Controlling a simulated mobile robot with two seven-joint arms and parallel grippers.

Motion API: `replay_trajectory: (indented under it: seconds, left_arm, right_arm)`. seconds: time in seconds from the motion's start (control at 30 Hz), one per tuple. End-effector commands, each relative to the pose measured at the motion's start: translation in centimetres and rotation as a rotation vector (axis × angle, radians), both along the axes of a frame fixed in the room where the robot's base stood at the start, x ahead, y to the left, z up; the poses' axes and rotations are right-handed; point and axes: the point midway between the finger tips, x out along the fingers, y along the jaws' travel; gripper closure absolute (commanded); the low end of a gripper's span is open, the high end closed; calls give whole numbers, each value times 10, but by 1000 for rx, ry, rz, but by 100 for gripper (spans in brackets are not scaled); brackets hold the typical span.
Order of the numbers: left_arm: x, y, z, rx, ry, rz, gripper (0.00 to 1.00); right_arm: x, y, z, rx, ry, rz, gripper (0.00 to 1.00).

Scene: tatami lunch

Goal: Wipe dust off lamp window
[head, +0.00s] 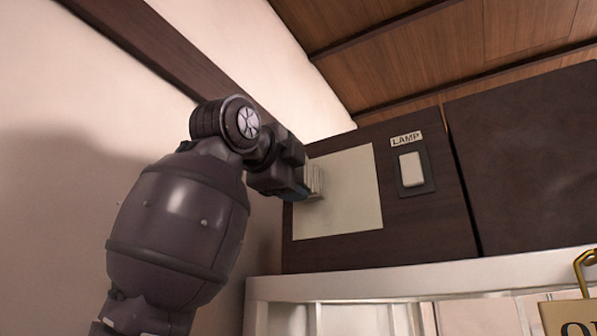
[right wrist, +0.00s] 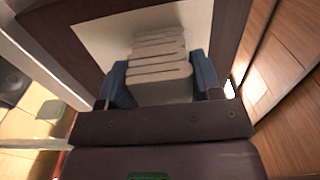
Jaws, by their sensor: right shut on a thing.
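The lamp window (head: 358,200) is a pale cream panel set in a dark wood board, below and left of a label reading LAMP. My right gripper (head: 308,188) is at the window's left part. It is shut on a light, ribbed cloth or pad (head: 315,182), whose face is at or very close to the panel; I cannot tell if it touches. In the right wrist view the ribbed pad (right wrist: 160,65) sits between the two blue fingers, with the cream window (right wrist: 95,32) behind it. Dust on the window is not clearly visible. My left gripper is not in view.
A white switch (head: 411,169) on a dark plate is right of the window. The dark wood board (head: 430,215) continues right past a seam. A white frame (head: 400,278) runs below, with a sign (head: 570,316) at lower right. A pale wall is left.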

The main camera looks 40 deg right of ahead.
Motion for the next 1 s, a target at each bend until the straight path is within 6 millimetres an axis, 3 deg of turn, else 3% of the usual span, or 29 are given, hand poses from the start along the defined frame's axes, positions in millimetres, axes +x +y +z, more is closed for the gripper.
replay_trajectory:
  seconds: [0.17,1.0]
  left_arm:
    - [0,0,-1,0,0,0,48]
    - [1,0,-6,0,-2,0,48]
  right_arm:
    - [-1,3,0,0,0,0,60]
    - [-25,59,2,-3,-4,6,60]
